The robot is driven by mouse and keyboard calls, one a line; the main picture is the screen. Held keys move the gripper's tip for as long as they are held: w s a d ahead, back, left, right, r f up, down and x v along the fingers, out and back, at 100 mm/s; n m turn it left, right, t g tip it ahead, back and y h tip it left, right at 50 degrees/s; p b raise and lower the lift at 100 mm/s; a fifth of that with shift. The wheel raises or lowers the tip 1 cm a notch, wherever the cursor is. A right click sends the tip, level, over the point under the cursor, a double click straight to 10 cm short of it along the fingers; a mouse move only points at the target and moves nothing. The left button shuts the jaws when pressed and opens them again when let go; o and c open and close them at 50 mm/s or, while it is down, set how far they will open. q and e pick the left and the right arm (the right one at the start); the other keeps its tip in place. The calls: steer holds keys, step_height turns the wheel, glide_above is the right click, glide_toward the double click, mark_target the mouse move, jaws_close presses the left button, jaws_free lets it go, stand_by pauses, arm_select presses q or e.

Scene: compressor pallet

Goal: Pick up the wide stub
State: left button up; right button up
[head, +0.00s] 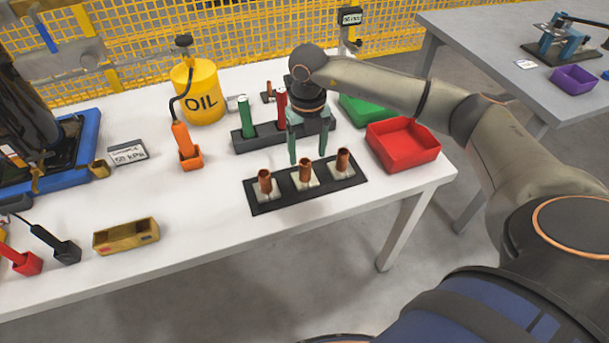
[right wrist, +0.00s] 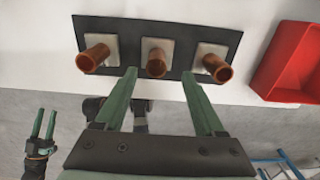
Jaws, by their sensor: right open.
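Three copper stubs stand upright on white pads along a black plate (head: 284,199): a left stub (head: 265,182), a middle stub (head: 305,171) and a right stub (head: 343,160). They also show in the right wrist view as left (right wrist: 94,55), middle (right wrist: 155,60) and right (right wrist: 215,66). They look much alike, so I cannot tell which is the wide one. My right gripper (head: 308,158) is open and empty, its green fingers pointing down near the plate's back edge. My left gripper (right wrist: 44,125) shows small in the right wrist view, its fingers apart and empty.
A dark holder (head: 252,143) with green and red cylinders stands behind the right gripper. A red bin (head: 403,144) and green bin (head: 365,110) are to the right. A yellow oil can (head: 199,95) stands back left. The white table's (head: 195,220) front left-centre has clear room.

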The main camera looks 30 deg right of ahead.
mark_target(305, 167)
steer(key=f, duration=0.5)
steer(key=shift+w+a+f, duration=0.15)
steer(key=shift+a+f, duration=0.05)
steer(key=shift+f, duration=0.15)
jaws_close()
stand_by(0.5)
